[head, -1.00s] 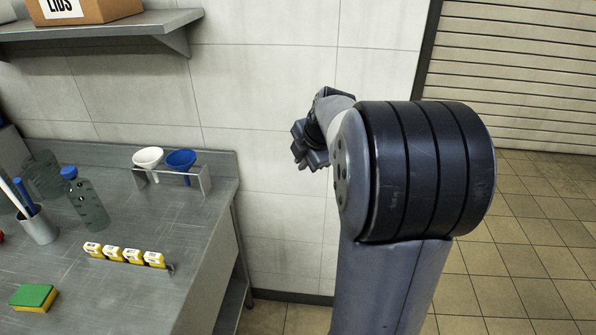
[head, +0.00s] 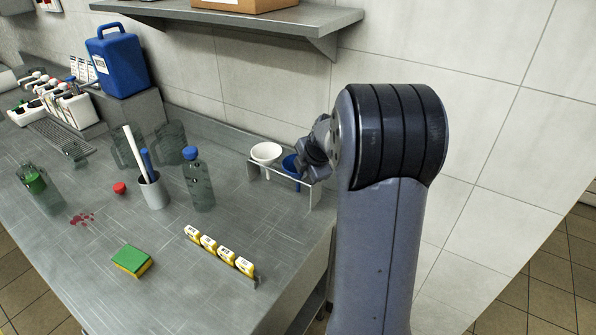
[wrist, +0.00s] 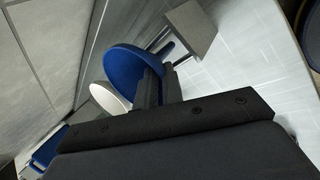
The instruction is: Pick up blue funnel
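The blue funnel (head: 290,164) sits in the metal rack at the back right of the bench, partly hidden by my gripper (head: 306,166). In the wrist view the blue funnel (wrist: 132,66) shows its wide bowl close up, right at my gripper's fingers (wrist: 160,72). The two dark fingers overlap the bowl's edge and stand close together. I cannot tell whether they grip the rim or only stand beside it.
A white funnel (head: 265,153) sits beside the blue one in the rack (head: 290,182). Several yellow-and-white blocks (head: 218,250), a bottle with a blue cap (head: 198,185) and a grey cup (head: 153,192) stand on the bench. A shelf (head: 240,17) overhangs behind.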

